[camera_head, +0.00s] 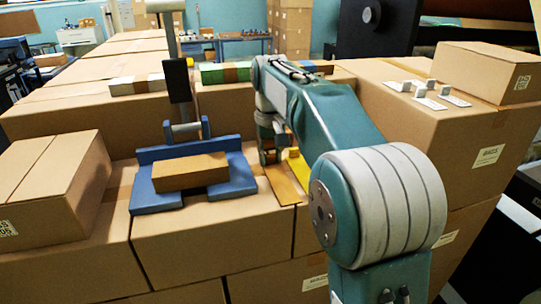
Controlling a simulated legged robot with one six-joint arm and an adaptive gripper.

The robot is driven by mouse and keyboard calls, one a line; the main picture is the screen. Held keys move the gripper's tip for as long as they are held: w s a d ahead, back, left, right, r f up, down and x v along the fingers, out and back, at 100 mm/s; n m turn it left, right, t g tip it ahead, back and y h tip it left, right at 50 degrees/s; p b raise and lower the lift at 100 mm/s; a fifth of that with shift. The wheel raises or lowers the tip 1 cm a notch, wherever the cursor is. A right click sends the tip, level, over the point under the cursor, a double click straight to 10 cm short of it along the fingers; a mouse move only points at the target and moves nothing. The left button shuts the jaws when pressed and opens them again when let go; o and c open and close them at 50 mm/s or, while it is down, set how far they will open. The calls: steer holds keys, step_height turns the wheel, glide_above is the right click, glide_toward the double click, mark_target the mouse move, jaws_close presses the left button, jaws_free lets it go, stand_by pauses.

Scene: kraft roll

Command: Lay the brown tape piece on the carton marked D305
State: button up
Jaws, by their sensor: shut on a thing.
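A flat orange-brown strip (284,184), which looks like the brown tape piece, lies along the carton tops right of the blue holder. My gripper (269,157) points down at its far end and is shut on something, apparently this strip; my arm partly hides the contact. A yellow strip (300,172) lies close beside it on the right. The small carton at the left (55,185) has a label whose lower line seems to end in 05. The big carton at the right (430,125) has a white label. I cannot read D305 surely on any carton.
A blue holder (158,197) with a brown block (190,171) and an upright post stands left of my gripper. Small white pieces (430,95) lie on the right carton, beside a smaller carton (488,68). Bundles with bands (138,84) lie further back.

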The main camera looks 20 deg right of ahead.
steer(key=o, duration=0.8)
steer(key=shift+f, duration=0.1)
steer(key=shift+c, duration=0.2)
step_height(320, 180, up, 12)
